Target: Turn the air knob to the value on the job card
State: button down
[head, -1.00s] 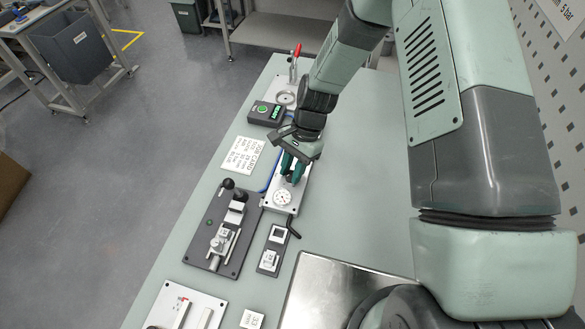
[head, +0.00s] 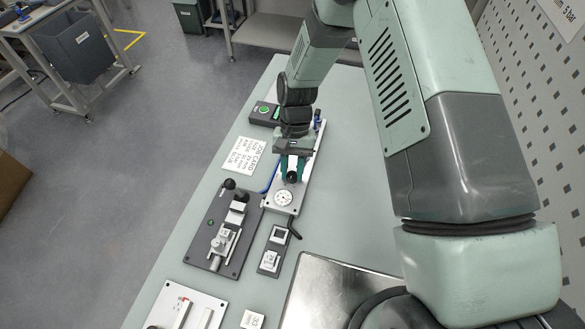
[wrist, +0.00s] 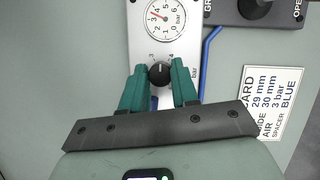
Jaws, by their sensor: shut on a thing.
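The black air knob (wrist: 159,73) sits on a pale panel between my gripper's green fingertips (wrist: 159,67), with small numbers 3 and 4 beside it. My gripper is shut on the knob, and in the head view it (head: 291,170) reaches down onto the panel (head: 281,208). The round gauge (wrist: 163,17) marked in bar has a red needle near 3; its exact reading is too small to tell. The job card (wrist: 270,102) shows a line with "AIR" and "3 bar"; it also lies left of the panel in the head view (head: 244,156).
A dark fixture with a lever (head: 222,232) stands left of the panel, and a small box with a green button (head: 264,111) behind it. A blue hose (wrist: 209,50) runs beside the panel. The bench right of the panel is clear.

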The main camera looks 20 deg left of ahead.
dwell(0.4)
jog(key=c, duration=0.8)
grip_release()
jog(key=shift+c, duration=0.2)
jog(key=shift+r, duration=0.1)
jog(key=v, duration=1)
jog(key=shift+r, duration=0.35)
jog(key=shift+w, duration=0.1)
